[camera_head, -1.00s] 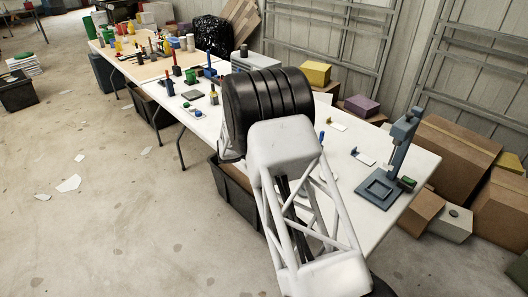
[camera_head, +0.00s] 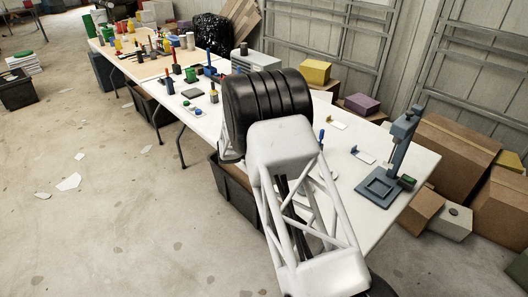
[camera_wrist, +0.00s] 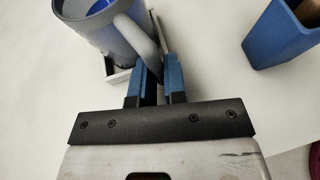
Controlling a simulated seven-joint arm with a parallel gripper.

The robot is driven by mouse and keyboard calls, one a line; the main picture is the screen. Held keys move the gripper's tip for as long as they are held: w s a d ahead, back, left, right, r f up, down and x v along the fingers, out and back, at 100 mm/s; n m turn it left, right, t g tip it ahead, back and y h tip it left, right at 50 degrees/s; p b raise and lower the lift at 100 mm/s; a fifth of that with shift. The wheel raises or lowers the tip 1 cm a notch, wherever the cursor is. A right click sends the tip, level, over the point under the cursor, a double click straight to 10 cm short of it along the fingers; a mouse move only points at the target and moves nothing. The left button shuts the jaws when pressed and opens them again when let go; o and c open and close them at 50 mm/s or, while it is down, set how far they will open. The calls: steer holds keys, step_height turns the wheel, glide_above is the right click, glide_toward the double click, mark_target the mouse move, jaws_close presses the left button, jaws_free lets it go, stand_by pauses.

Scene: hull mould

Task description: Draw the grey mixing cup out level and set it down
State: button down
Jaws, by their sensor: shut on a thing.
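The grey mixing cup (camera_wrist: 92,27) shows at the top left of the wrist view, cut off by the frame edge, with a bluish rim and inside. Its pale curved handle (camera_wrist: 140,40) reaches between the blue finger pads. My gripper (camera_wrist: 157,82) is shut on this handle. A white flat-edged piece (camera_wrist: 118,77) shows below the cup, and a thin grey edge stands close beside it. I cannot tell whether the cup touches them. In the head view my arm hides the gripper and the cup.
A blue container (camera_wrist: 272,38) with a brownish thing in it stands right of the gripper. The white table (camera_head: 345,190) carries a grey-blue press stand (camera_head: 385,185) at its near right end. Bottles and tools crowd its far end. Cardboard boxes (camera_head: 455,150) lie behind.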

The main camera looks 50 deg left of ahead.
steer(key=c, duration=1.1)
jaws_free()
steer(key=shift+s, duration=0.1)
steer(key=shift+v, duration=3.75)
steer(key=shift+r, duration=0.1)
